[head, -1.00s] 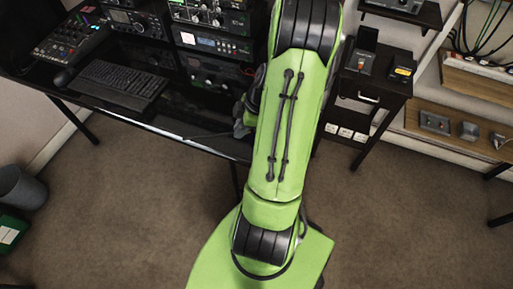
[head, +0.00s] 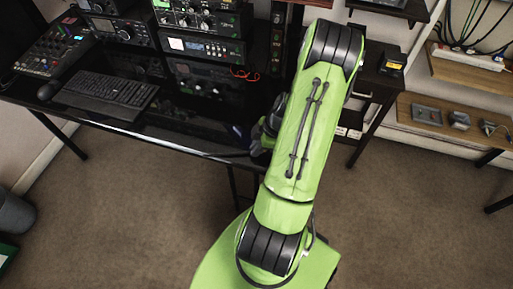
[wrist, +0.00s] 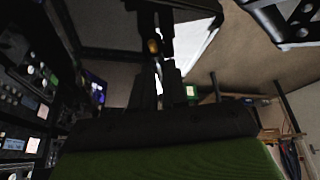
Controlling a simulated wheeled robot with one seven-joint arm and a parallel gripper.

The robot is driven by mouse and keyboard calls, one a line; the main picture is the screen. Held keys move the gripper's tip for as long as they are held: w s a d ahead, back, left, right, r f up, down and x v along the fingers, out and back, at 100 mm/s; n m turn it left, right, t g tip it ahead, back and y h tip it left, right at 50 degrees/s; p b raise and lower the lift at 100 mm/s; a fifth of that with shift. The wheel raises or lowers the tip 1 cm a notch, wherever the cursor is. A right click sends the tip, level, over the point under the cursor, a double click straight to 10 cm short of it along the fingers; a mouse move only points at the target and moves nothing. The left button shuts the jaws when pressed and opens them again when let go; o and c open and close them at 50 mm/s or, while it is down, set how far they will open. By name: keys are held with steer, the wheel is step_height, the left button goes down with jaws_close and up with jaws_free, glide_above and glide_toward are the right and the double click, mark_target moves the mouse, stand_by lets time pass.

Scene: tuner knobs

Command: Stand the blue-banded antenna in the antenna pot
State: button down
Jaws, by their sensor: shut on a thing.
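My gripper (head: 264,132) is mostly hidden behind my own green arm in the head view, at the front edge of the black desk (head: 200,148). In the wrist view my dark gripper (wrist: 158,85) is shut on a thin thing between its fingers, which I take for the antenna (wrist: 158,68). Its band is too dark and small to make out there. A small bluish patch shows just left of the gripper in the head view; I cannot tell whether it is the band. I cannot make out the antenna pot in either view.
A keyboard (head: 108,95), a mixer (head: 52,48) and stacked radio units (head: 205,48) stand on the desk. A red cable (head: 243,74) lies by the stack. A dark side stand (head: 378,85) and wall shelves (head: 455,118) are at right. The carpet in front is clear.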

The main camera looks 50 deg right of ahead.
steer(key=shift+f, duration=0.15)
steer(key=c, duration=1.1)
jaws_free()
steer(key=shift+c, duration=0.2)
steer(key=shift+a, duration=0.1)
steer(key=p+v, duration=0.3)
steer(key=v, duration=1)
steer(key=w+a+r+m+g+h, duration=0.1)
steer(key=w+a+r, duration=0.2)
steer(key=a+r, duration=0.35)
steer(key=w+a+r+m+h, duration=0.2)
steer(key=w+a+r, duration=0.25)
steer(key=a, duration=0.35)
steer(key=s+a+r+m+t, duration=0.1)
steer(key=s+a+r+m, duration=0.1)
steer(key=s+a+r, duration=0.2)
steer(key=s+a+r+m+t, duration=0.1)
steer(key=s+a+r+m, duration=0.2)
steer(key=a, duration=0.6)
steer(key=shift+s+a+r+t, duration=0.25)
steer(key=shift+s+r+t, duration=0.25)
steer(key=shift+s, duration=0.4)
